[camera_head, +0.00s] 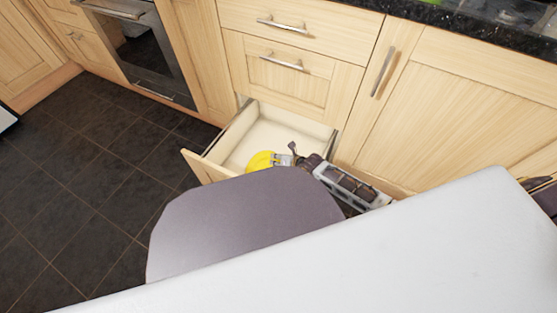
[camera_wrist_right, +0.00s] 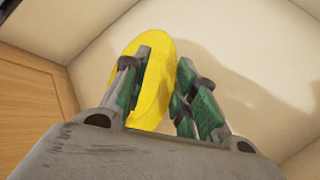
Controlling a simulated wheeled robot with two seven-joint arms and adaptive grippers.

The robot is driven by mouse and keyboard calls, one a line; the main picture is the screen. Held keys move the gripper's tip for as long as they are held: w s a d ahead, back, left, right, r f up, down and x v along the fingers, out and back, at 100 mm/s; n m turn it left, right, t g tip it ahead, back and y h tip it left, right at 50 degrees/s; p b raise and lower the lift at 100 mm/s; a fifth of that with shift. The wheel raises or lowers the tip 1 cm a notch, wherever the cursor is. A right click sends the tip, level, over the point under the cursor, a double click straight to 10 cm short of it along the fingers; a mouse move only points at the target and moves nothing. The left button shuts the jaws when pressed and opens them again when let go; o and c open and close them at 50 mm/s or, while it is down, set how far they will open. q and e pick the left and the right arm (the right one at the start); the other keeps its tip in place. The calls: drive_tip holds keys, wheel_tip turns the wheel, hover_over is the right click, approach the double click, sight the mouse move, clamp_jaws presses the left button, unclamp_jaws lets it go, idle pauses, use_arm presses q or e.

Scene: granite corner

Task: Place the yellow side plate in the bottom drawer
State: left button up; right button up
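In the wrist view the plate (camera_wrist_right: 157,62) looks like a tilted oval. It shows behind and between the fingers of my right gripper (camera_wrist_right: 164,85). One finger overlaps the plate, and the other stands beside its right edge. A gap shows between the fingers, so the gripper looks open around the plate's near side. Whether the plate touches the drawer floor is unclear. My left gripper is not in view.
Closed drawers (camera_head: 295,71) with bar handles sit above the open one. An oven (camera_head: 148,50) stands left, and a closed cupboard door (camera_head: 470,110) right. A grey rounded panel (camera_head: 240,220) and a white surface (camera_head: 400,255) fill the foreground. Dark tiled floor (camera_head: 85,170) lies clear at left.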

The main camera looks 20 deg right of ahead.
drive_tip(key=shift+r, duration=0.2)
